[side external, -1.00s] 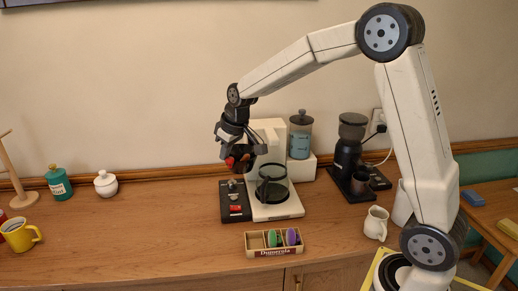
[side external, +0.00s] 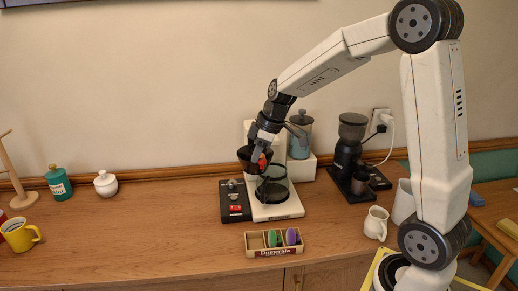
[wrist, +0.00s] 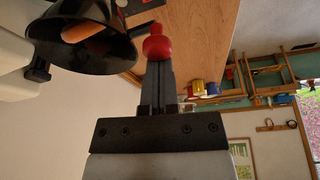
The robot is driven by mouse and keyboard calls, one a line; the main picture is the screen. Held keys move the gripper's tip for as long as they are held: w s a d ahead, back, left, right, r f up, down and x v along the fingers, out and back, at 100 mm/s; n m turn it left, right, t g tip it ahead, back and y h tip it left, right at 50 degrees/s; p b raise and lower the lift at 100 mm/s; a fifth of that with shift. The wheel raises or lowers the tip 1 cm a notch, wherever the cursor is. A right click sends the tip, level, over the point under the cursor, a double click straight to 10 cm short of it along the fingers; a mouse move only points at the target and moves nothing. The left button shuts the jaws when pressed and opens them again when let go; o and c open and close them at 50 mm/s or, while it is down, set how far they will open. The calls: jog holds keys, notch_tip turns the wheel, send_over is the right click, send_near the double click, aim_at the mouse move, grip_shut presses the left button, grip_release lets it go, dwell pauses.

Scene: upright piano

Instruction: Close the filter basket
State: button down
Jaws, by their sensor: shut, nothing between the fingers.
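The black filter basket (side external: 246,157) juts out from the left of the white coffee maker (side external: 276,210), above the glass carafe (side external: 272,190). The basket (wrist: 112,52) fills the upper left of the wrist view. Its open top shows, with something orange-brown inside. A red knob (wrist: 158,43) sits at the end of its handle; it also shows in the side view (side external: 263,161). My gripper (side external: 259,154) is shut and empty at the knob. In the wrist view, its fingertips (wrist: 157,66) are right against or just behind the knob; contact is unclear.
A pod box (side external: 273,242) stands in front of the machine. A glass canister (side external: 300,135), a black grinder (side external: 350,155) and a white jug (side external: 376,222) stand to the right.

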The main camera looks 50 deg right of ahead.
jog(key=s+d+n+g, duration=0.1)
jog(key=s+d+n, duration=0.1)
jog(key=d, duration=0.3)
jog(key=s+d+n+y, duration=0.1)
jog(key=s+d+n, duration=0.2)
jog(key=d+n, duration=0.1)
jog(key=shift+s+d+n+g, duration=0.15)
jog(key=shift+d+n+g, duration=0.2)
jog(key=shift+d, duration=0.4)
dwell(0.6)
notch_tip(320, 180, up, 10)
jog(key=shift+a, duration=0.2)
dwell(0.8)
